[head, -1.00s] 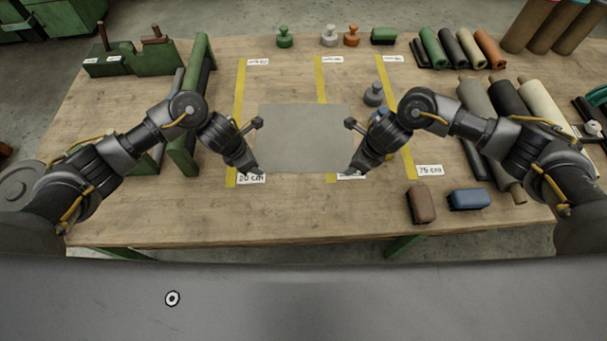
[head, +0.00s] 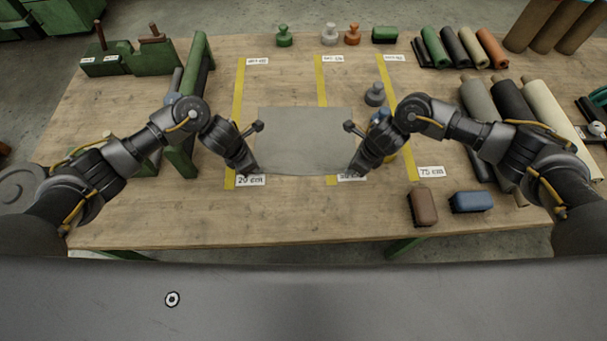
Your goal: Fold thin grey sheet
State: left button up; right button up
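The thin grey sheet (head: 305,138) lies unrolled on the table between the yellow strips, in one layer. Its near edge bows slightly between my two grippers. My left gripper (head: 254,171) is at the sheet's near left corner and appears shut on it. My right gripper (head: 353,173) is at the near right corner and also appears shut on it. The fingers hide both corners. The sheet's far edge lies free on the table.
Yellow strips (head: 238,95) with labels cross the wooden table (head: 310,215). A grey weight (head: 375,94) stands right of the sheet. Brown (head: 422,207) and blue (head: 468,201) blocks lie front right. Rolls (head: 548,108) lie at right; a green rail (head: 182,155) stands left. The front middle is clear.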

pick_arm(q)
grip_shut()
pick_arm(e)
jog(key=shift+f, duration=0.1)
grip_shut()
pick_arm(q)
jog(key=shift+f, duration=0.1)
